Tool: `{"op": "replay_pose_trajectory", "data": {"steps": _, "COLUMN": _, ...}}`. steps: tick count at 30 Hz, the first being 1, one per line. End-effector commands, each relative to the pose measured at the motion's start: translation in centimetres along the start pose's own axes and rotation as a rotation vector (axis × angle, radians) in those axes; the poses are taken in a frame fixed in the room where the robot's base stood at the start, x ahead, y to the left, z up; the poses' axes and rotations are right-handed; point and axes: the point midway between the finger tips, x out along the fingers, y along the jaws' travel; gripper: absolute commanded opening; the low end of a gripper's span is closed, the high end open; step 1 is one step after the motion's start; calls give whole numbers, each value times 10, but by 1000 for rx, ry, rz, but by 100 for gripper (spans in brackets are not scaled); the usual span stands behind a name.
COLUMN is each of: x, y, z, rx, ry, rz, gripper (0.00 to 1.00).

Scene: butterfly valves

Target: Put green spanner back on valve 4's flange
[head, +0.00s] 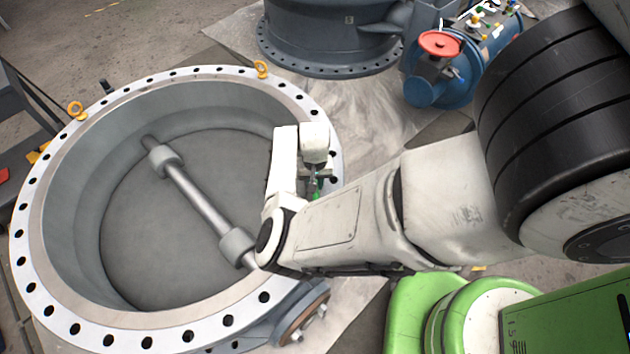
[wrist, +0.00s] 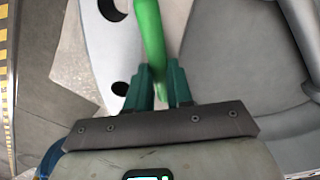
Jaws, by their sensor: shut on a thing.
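My gripper (head: 317,180) is over the right part of the large valve's flange (head: 128,326), a pale ring with bolt holes. It is shut on the green spanner (wrist: 150,35), whose upper part runs up out of the wrist view between the dark green fingers (wrist: 160,85). In the head view only a small bit of green (head: 319,188) shows, and my arm hides the rest. In the wrist view the flange (wrist: 107,48) passes behind and left of the spanner. Whether the spanner touches the flange is unclear. No valve number is readable.
The valve's open bore holds a grey disc (head: 150,250) with a shaft (head: 200,200) across it. Yellow lifting eyes (head: 77,110) stand on the rim. Another dark valve body (head: 325,35) and a blue actuator with a red handwheel (head: 440,43) stand beyond.

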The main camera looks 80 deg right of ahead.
Motion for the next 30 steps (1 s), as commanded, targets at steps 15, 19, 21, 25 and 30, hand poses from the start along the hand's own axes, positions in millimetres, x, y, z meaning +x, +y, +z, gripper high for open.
{"op": "replay_pose_trajectory", "data": {"steps": 15, "x": 0, "y": 0, "z": 0, "rx": 0, "ry": 0, "rz": 0, "gripper": 48}}
{"op": "replay_pose_trajectory", "data": {"steps": 19, "x": 0, "y": 0, "z": 0, "rx": 0, "ry": 0, "rz": -1, "gripper": 51}}
{"op": "replay_pose_trajectory", "data": {"steps": 21, "x": 0, "y": 0, "z": 0, "rx": -1, "ry": 0, "rz": -1, "gripper": 51}}
{"op": "replay_pose_trajectory", "data": {"steps": 25, "x": -3, "y": 0, "z": 0, "rx": -1, "ry": 0, "rz": 0, "gripper": 51}}
{"op": "replay_pose_trajectory", "data": {"steps": 30, "x": -25, "y": -1, "z": 0, "rx": -2, "ry": 2, "rz": 0, "gripper": 51}}
